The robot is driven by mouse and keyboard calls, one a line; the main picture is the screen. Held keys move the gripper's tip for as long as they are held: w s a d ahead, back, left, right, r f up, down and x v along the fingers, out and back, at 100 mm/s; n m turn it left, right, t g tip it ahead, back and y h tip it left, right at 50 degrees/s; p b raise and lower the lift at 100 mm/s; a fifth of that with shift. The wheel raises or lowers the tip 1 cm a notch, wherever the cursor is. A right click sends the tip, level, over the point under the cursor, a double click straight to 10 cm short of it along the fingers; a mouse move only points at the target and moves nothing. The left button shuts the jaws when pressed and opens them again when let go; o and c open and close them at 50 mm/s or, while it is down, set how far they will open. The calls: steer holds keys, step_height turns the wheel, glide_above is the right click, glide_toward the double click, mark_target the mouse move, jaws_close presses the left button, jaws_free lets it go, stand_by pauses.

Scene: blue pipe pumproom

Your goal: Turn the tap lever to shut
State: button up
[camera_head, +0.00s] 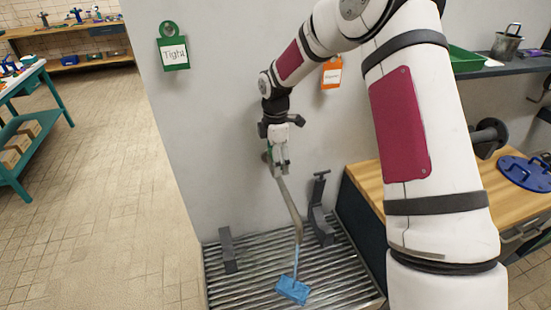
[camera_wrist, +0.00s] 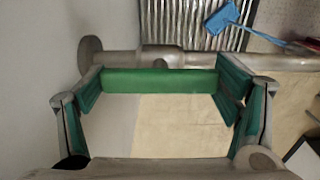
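The tap's green lever (camera_wrist: 160,80) lies crosswise between my gripper's fingers in the wrist view, with a grey metal pipe (camera_wrist: 200,60) just beyond it. My gripper (camera_wrist: 165,100) is open, its green-padded fingers wide apart on either side of the lever, and I see no clear grip on it. In the head view my gripper (camera_head: 281,168) is at the top of the grey tap pipe (camera_head: 290,205), by the wall. The gripper and wrist hide most of the lever there.
A slatted metal grate (camera_head: 255,290) lies below, with a blue brush-like tool (camera_head: 293,289) and dark brackets (camera_head: 319,215) at the wall. A green tag reading "Tight" (camera_head: 174,53) and an orange tag (camera_head: 332,75) hang on the wall. A wooden bench (camera_head: 364,180) stands right; open floor lies left.

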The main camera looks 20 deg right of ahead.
steer(key=shift+m, duration=0.3)
steer(key=m+b, duration=0.1)
steer(key=m, duration=0.2)
steer(key=shift+w+m, duration=0.1)
steer(key=shift+m, duration=0.2)
steer(key=m+b, duration=0.1)
steer(key=m, duration=0.3)
steer(key=shift+m+b, duration=0.3)
steer(key=m+b, duration=0.1)
steer(key=m, duration=0.3)
steer(key=shift+m, duration=0.3)
steer(key=m, duration=0.4)
steer(key=shift+m+b, duration=0.3)
steer(key=shift+b, duration=0.1)
steer(key=o, duration=0.9)
steer(key=shift+r, duration=0.1)
